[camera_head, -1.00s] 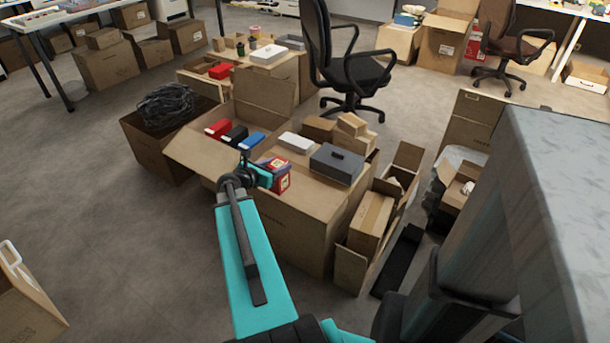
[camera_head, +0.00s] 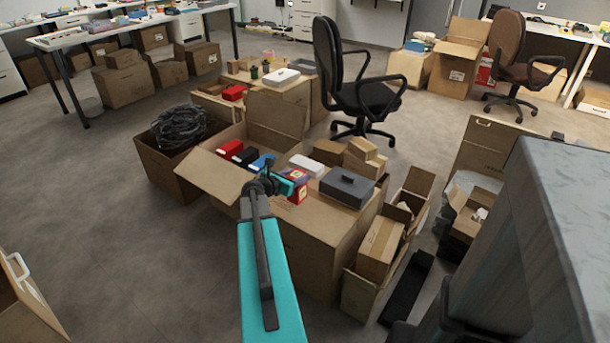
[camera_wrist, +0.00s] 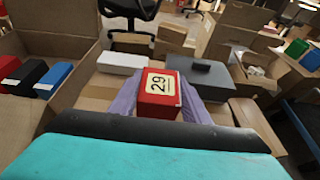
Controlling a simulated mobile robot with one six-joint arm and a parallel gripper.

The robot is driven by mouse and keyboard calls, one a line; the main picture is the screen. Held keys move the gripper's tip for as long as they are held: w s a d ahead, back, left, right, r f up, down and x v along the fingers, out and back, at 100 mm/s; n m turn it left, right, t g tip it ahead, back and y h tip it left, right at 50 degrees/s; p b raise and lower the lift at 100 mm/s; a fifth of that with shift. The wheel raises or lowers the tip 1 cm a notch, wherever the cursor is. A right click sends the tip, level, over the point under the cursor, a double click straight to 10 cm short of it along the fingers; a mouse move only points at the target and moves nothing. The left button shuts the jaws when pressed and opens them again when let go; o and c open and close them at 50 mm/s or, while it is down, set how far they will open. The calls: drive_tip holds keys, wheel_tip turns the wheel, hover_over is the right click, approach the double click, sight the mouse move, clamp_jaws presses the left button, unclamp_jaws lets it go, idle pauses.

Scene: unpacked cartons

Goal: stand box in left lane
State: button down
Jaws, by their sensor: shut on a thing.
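In the head view, my gripper (camera_head: 284,180) and the red box (camera_head: 297,190) show over the front of the big carton (camera_head: 310,258). I cannot tell whether the box touches the carton top. Lane markings are not clear to me.
A white box (camera_head: 306,165), a grey case (camera_head: 347,187) and several small brown boxes (camera_head: 362,158) are on the carton top to the right. A raised flap (camera_head: 277,113) stands behind. A carton of black cable (camera_head: 180,128) is at left; an office chair (camera_head: 350,80) is behind.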

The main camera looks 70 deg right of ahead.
drive_tip(key=d, duration=0.7)
drive_tip(key=shift+s+d+f, duration=0.15)
drive_tip(key=shift+d+f, duration=0.2)
drive_tip(key=shift+d, duration=0.05)
drive_tip(key=shift+f+b, duration=0.45)
drive_tip(key=shift+f, duration=1.3)
drive_tip(key=shift+f, duration=0.1)
drive_tip(key=c, duration=1)
unclamp_jaws()
drive_tip(key=v, duration=1.2)
drive_tip(key=shift+p, duration=0.4)
